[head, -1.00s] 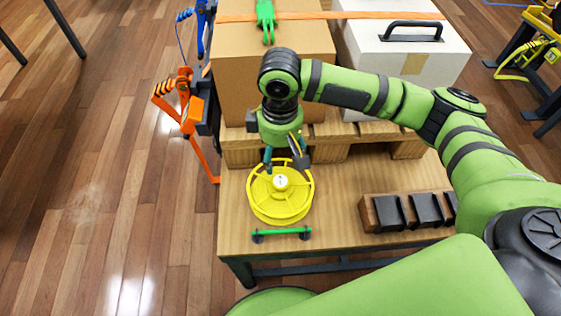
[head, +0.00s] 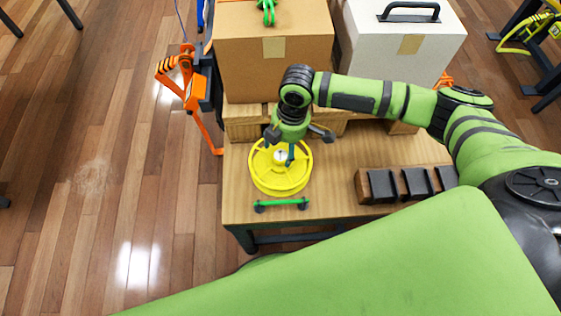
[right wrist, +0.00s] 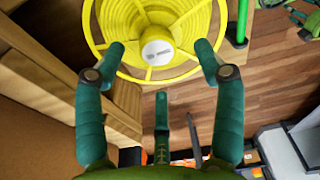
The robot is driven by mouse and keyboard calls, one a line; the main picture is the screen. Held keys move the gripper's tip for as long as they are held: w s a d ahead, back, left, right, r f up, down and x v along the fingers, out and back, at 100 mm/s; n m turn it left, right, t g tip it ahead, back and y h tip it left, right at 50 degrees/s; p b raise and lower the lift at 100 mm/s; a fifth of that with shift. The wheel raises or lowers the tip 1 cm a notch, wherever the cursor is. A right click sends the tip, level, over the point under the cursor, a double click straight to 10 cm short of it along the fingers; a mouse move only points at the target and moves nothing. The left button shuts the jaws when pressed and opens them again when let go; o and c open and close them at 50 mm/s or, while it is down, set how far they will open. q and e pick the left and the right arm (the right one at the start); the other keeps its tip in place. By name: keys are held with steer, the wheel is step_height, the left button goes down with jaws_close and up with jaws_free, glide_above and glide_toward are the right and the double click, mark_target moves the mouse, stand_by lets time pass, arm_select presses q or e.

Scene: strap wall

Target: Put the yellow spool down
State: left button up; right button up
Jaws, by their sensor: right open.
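The yellow spool (head: 266,180) lies flat on the wooden table (head: 330,190), its hub facing up, near the table's front left. My right gripper (head: 290,152) is above the spool's back side, its fingers spread. In the right wrist view, the open fingers of my right gripper (right wrist: 160,58) are spread to either side of the spool's pale hub (right wrist: 158,46) and do not close on it. The yellow rim and spokes show beyond them. My left gripper is not in view.
A green bar (head: 283,203) lies in front of the spool. A wooden block with black pieces (head: 400,184) is at right. A cardboard box (head: 272,60) and a white case (head: 400,50) stand behind on pallets. An orange ratchet strap handle (head: 190,90) hangs at left.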

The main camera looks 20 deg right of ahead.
mark_target(281, 155)
steer(key=f, duration=0.4)
steer(key=shift+w+a, duration=0.15)
steer(key=shift+a, duration=0.1)
steer(key=shift+f, duration=0.35)
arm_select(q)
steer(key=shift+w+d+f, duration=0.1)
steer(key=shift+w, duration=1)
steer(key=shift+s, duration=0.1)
arm_select(e)
jaws_close()
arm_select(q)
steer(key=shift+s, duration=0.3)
arm_select(e)
steer(key=shift+r, duration=0.15)
